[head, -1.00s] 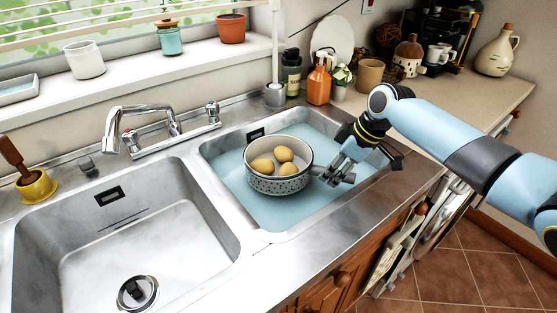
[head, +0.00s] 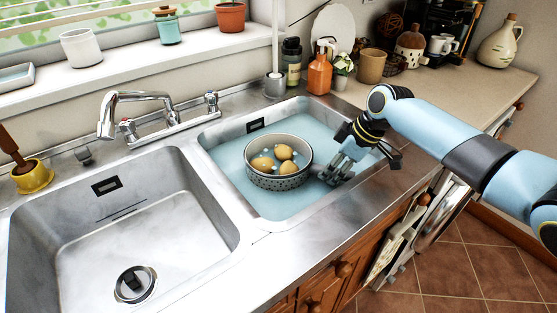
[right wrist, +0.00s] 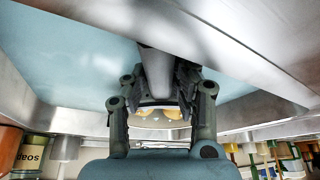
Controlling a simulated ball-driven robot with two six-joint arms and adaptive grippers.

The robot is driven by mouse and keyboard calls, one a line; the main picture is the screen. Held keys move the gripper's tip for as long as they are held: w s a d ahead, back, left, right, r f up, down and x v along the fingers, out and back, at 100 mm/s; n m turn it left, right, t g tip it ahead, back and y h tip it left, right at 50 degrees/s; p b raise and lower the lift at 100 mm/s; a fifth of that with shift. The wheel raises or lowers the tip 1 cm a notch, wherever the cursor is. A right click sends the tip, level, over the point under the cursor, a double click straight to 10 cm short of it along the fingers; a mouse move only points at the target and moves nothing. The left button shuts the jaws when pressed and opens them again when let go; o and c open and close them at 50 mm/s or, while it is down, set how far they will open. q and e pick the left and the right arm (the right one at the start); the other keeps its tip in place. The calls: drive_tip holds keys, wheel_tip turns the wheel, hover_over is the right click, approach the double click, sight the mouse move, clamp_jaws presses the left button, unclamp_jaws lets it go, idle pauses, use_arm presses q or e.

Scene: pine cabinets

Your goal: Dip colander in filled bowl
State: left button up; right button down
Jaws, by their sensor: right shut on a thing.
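A grey metal colander (head: 278,178) with a perforated wall holds three yellow-brown potatoes (head: 284,152). It sits upright in the right sink bowl (head: 222,197), which is filled with pale blue water (head: 305,122). Its lower part is in the water, and small pale blue patches show between the potatoes. My right gripper (head: 335,174) is at the colander's right side, low over the water, shut on its handle. In the right wrist view, the grey handle (right wrist: 156,75) lies between the fingers, with the potatoes partly visible beyond. My left gripper is not in view.
The empty left sink bowl (head: 90,235) and chrome tap (head: 135,112) are to the left. The steel front edge is clear.

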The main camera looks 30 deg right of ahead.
drive_tip(key=shift+w+r, duration=0.1)
idle(0.3)
wheel_tip(320, 180, up, 13)
drive_tip(key=p, duration=1.1)
